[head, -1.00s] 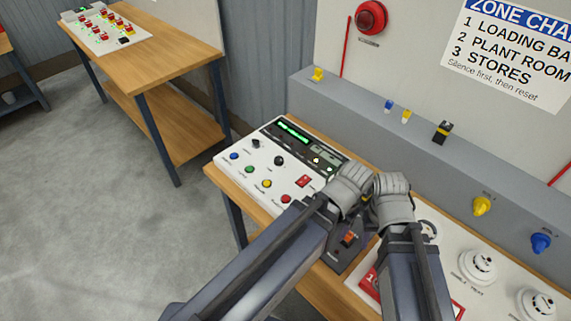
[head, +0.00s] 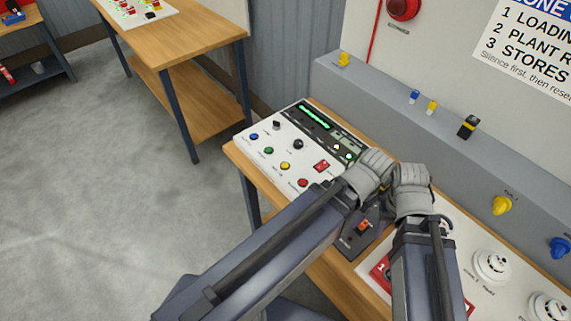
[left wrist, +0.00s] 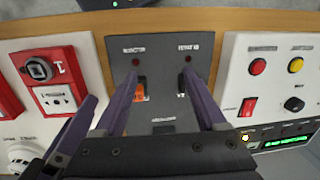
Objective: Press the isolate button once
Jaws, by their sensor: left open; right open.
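A white control panel (head: 335,150) on the bench carries a row of blue (head: 253,137), green (head: 268,150), yellow (head: 285,165) and red (head: 303,182) buttons. Their labels are too small to read, so I cannot tell which is isolate. The yellow button (left wrist: 259,67) and red button (left wrist: 299,65) also show in the left wrist view. My left gripper (left wrist: 160,75) is open and empty, above a dark switch box to one side of that panel. My right gripper (head: 412,190) is close beside it; its fingertips are hidden in the head view.
The dark switch box (left wrist: 163,50) has an orange rocker (left wrist: 141,92) between my left fingers. A red rocker (head: 321,166), knobs and a green display (head: 314,117) share the white panel. Red call points (left wrist: 52,80) and detectors (head: 491,264) lie beyond. A grey ledge (head: 400,115) runs behind.

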